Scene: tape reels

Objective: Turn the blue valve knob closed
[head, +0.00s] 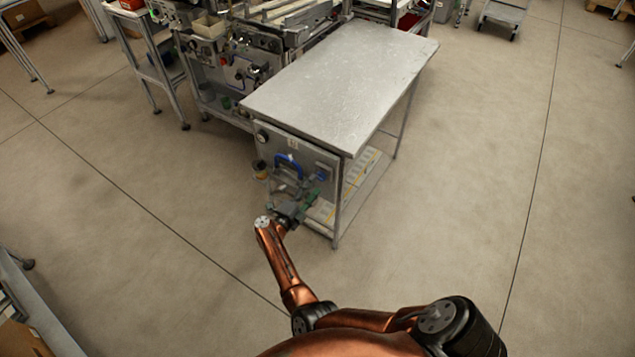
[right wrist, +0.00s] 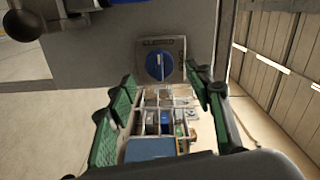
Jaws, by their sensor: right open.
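The blue valve knob (right wrist: 158,66) is round with a white pointer line that stands roughly upright in the right wrist view. It sits on a grey labelled plate (right wrist: 178,47) on the panel at the table's end. In the head view the knob (head: 321,177) is a small blue spot beside my gripper's green finger. My right gripper (right wrist: 163,80) is open, with green-padded fingers spread to either side of the knob's line and nothing between them. The knob appears just past the fingertips, with no visible contact. In the head view the right gripper (head: 300,203) is in front of the panel. My left gripper is out of view.
The metal table top (head: 345,75) above is bare. A lower shelf (head: 362,180) lies behind the panel. The floor to the right is clear.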

